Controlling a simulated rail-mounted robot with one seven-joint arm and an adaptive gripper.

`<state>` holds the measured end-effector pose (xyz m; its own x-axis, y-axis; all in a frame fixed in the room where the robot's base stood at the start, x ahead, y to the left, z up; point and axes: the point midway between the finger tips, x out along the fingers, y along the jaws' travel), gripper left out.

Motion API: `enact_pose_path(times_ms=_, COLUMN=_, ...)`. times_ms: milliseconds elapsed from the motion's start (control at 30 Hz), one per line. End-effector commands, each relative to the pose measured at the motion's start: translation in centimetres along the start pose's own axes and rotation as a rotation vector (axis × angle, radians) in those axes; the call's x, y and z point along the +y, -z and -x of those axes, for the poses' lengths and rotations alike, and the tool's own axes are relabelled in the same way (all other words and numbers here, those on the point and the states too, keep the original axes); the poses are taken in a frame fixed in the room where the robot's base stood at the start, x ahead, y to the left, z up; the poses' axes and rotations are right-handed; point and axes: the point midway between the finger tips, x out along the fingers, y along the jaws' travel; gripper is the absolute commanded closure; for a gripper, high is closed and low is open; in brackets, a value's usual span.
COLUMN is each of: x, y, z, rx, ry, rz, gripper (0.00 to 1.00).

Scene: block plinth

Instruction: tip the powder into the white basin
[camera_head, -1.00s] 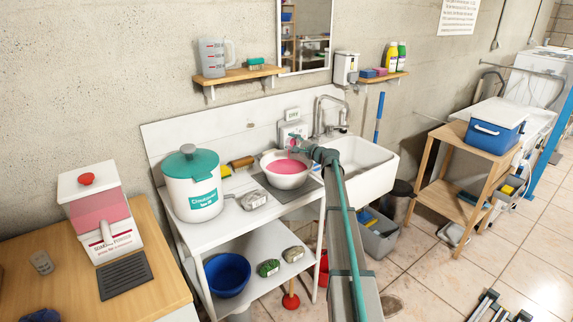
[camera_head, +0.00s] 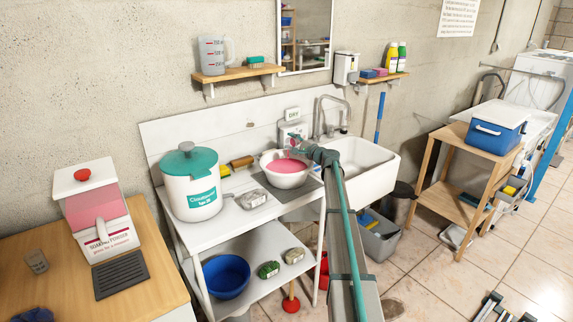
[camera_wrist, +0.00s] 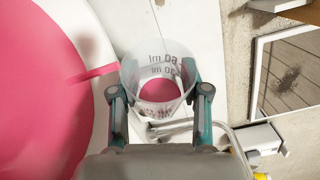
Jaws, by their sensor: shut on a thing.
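My gripper (camera_wrist: 160,94) is shut on a clear measuring cup (camera_wrist: 146,72) with printed markings, one finger on each side. Pink powder (camera_wrist: 160,90) shows inside the cup. A thin pink stream (camera_wrist: 94,74) runs from the cup's edge over the rim of the white basin (camera_wrist: 102,100). The basin holds a wide pink layer (camera_wrist: 40,90). In the head view the basin (camera_head: 287,181) stands on the white bench, and my gripper (camera_head: 298,142) is above its back right side. The cup is hard to make out there.
A white pot with a teal lid (camera_head: 191,182) stands left of the basin. The sink (camera_head: 362,165) and tap (camera_head: 325,115) are to the right and behind. A powder dispenser (camera_head: 95,212) stands on the wooden table at left. A white sign reading DRY (camera_head: 292,114) is on the wall.

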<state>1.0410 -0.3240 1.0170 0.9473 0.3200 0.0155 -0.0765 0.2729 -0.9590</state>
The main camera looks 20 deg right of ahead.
Motion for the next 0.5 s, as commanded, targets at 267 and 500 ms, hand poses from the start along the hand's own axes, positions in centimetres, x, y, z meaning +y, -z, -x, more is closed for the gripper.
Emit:
enact_pose_path(times_ms=267, x=0.13, y=-0.25, z=0.13, rx=-0.003, ry=0.009, rz=0.020, gripper=0.90)
enact_pose_path(times_ms=500, x=0.08, y=-0.48, z=0.21, rx=-0.005, ry=0.016, rz=0.038, gripper=0.90)
